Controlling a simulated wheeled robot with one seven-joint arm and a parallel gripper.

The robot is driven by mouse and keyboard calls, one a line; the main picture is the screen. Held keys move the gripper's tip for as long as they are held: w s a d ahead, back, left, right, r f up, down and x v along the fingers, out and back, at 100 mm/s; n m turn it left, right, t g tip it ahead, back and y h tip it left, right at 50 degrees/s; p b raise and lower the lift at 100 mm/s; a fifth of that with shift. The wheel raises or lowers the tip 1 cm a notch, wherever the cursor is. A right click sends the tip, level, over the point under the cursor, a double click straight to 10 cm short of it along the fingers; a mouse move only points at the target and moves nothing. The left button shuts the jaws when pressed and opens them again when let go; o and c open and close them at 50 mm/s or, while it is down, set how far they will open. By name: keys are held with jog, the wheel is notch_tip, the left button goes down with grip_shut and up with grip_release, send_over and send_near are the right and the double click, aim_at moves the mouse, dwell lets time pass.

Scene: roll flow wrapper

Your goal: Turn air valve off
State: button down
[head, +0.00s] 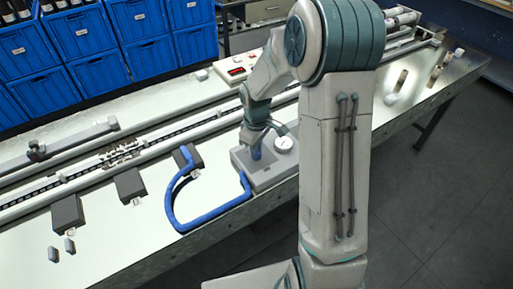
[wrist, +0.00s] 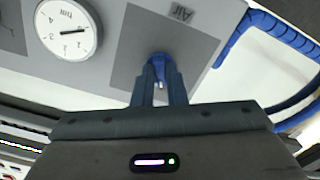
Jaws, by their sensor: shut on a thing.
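The air valve (wrist: 159,60) is a blue knob on a grey panel marked "Air" (wrist: 190,35). In the head view the blue valve (head: 256,153) stands on a grey box (head: 262,178) on the machine table. My gripper (wrist: 159,75) is shut on the blue valve, with a finger on each side of it. In the head view my gripper (head: 258,138) reaches down onto the valve from above. The fingers hide much of the knob, so I cannot tell its exact turn.
A round white pressure gauge (wrist: 68,28) sits beside the valve; it also shows in the head view (head: 283,144). A blue hose (head: 205,218) loops from the box over the table. A white control box with a red display (head: 237,71) stands behind. Blue crates (head: 80,35) line the back.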

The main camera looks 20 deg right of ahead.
jog(key=shift+n, duration=0.5)
jog(key=c, duration=1.5)
grip_release()
jog(key=shift+o, duration=0.2)
jog(key=shift+r, duration=0.1)
notch_tip(320, 180, up, 14)
jog(key=shift+f, duration=0.2)
jog(key=s+r+m+t, duration=0.2)
jog(key=s+m, duration=0.7)
jog(key=s, duration=1.2)
jog(key=shift+r+m+t, duration=0.3)
jog(key=shift+m+t, duration=0.1)
jog(key=shift+t, duration=0.1)
